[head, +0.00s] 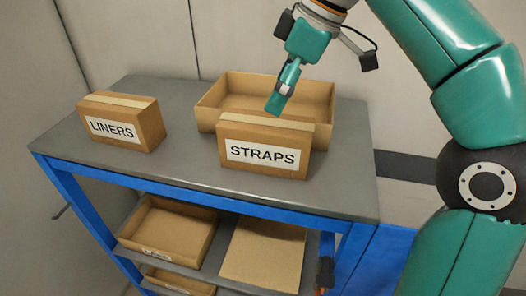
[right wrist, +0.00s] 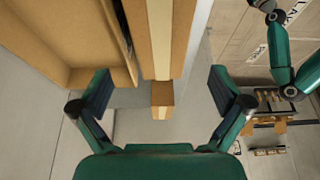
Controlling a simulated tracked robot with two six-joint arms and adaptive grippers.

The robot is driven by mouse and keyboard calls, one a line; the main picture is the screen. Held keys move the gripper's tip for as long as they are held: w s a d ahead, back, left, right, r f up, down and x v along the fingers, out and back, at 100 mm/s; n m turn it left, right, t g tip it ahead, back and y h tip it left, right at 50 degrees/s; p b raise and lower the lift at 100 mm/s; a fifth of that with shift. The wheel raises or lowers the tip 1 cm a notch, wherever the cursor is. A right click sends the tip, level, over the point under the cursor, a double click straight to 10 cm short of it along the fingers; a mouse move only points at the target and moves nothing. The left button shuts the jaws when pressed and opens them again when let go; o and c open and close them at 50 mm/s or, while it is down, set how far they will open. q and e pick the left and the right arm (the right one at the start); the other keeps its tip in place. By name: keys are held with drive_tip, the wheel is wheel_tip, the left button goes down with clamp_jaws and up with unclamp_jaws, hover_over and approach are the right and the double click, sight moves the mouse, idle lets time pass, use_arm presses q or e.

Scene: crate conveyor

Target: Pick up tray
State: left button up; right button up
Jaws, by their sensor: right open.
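An open brown cardboard tray (head: 222,88) stands on the grey top of the blue-framed bench, behind a closed box labelled STRAPS (head: 265,153). My right gripper (head: 277,101) points down over the back edge of the STRAPS box, in front of the tray's inside. In the right wrist view my right gripper (right wrist: 160,88) has its fingers wide apart with nothing held. There the tray (right wrist: 105,77) fills the upper left, and the STRAPS box (right wrist: 160,40) lies between the finger lines. Contact cannot be told. My left gripper does not show.
A box labelled LINERS (head: 120,125) stands at the left of the bench top (head: 185,155). A lower shelf holds an open tray (head: 165,230) and a flat brown panel (head: 265,255). Bare bench top lies between the boxes. A wall stands close behind.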

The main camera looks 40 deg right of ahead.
sight(267, 122)
drive_tip(key=b+x, duration=0.1)
drive_tip(key=x, duration=0.3)
drive_tip(key=shift+s, duration=0.15)
drive_tip(key=shift+b+x, duration=0.35)
drive_tip(key=shift+x, duration=2.45)
drive_tip(key=shift+d, duration=0.15)
drive_tip(key=shift+c, duration=0.3)
drive_tip(key=c, duration=1.8)
drive_tip(key=shift+o, duration=0.2)
drive_tip(key=shift+r+p, duration=1.75)
drive_tip(key=shift+r, duration=3.25)
